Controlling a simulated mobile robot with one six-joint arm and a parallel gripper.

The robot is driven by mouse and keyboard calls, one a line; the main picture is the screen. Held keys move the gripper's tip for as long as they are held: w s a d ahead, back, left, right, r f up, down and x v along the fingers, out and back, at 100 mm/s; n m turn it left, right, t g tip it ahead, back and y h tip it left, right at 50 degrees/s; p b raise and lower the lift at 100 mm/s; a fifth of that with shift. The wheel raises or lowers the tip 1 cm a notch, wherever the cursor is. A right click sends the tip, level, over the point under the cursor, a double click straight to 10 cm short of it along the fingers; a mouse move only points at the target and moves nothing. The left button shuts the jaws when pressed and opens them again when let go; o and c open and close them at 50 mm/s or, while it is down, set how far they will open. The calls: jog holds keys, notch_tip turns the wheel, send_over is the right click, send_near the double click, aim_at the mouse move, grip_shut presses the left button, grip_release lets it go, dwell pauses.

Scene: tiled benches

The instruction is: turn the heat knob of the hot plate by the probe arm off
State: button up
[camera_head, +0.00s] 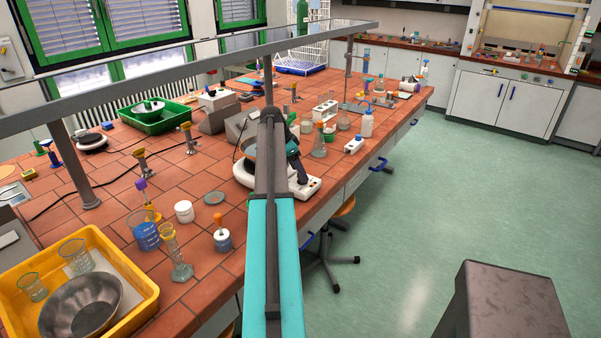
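A white hot plate (308,187) stands near the right edge of the tiled bench, mostly hidden behind my arm. Its white front corner shows to the right of my arm, and part of its round top shows to the left. Its heat knob and any probe arm cannot be made out. My gripper (301,178) hangs down at the end of my teal and grey arm, close over the hot plate's front. Whether it touches cannot be told. Its fingers are too small and dark to tell open from shut. Another white device with a dark round top (92,141) stands at the far left.
Near my arm stand a blue-filled beaker (145,234), a stoppered bottle (222,238), a white jar (184,211) and a conical flask (319,145). A yellow tray (148,290) is at front left. An overhead shelf rail (130,75) crosses above.

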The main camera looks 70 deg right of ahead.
jog(key=shift+p+x, duration=0.3)
jog(key=shift+x, duration=1)
jog(key=shift+c, duration=0.3)
jog(key=c, duration=1)
